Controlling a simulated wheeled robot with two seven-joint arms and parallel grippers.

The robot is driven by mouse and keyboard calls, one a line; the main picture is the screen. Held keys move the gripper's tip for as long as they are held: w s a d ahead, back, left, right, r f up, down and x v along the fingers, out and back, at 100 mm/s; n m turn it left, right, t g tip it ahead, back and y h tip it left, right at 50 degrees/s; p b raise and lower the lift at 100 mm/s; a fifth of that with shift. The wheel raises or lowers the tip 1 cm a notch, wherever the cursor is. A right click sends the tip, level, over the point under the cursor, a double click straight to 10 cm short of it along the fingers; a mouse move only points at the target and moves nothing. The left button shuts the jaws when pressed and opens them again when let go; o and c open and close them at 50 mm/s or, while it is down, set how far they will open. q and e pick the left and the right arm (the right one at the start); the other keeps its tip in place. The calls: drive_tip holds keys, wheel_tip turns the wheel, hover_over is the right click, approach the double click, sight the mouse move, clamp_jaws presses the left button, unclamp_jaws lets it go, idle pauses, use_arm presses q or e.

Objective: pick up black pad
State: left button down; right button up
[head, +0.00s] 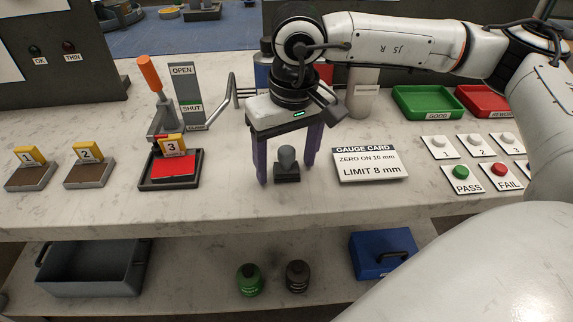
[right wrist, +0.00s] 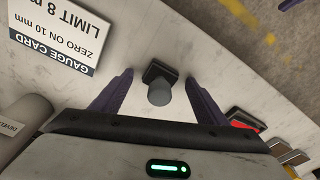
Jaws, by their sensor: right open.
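The black pad (head: 287,175) is a small dark square block with a rounded grey knob on top. It stands upright on the marble counter near the front edge. My right gripper (head: 287,168) points down over it, open, with one purple finger on each side of the knob. The right wrist view shows the pad's dark base (right wrist: 160,72) and the knob between the spread fingers, with gaps on both sides. A purple tip (right wrist: 289,4) at that view's top edge looks like part of my left gripper; its jaws are not shown.
A gauge card (head: 370,164) lies right of the pad. A black tray with a red pad (head: 175,168) and an orange-handled lever press (head: 150,75) stand to the left. Green (head: 428,102) and red trays and buttons are at the right. A lower shelf holds bins and bottles.

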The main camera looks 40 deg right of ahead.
sight(287, 150)
drive_tip(key=c, duration=1.3)
wheel_tip(287, 150, up, 10)
drive_tip(key=shift+r+p, duration=0.1)
drive_tip(key=shift+p, duration=0.2)
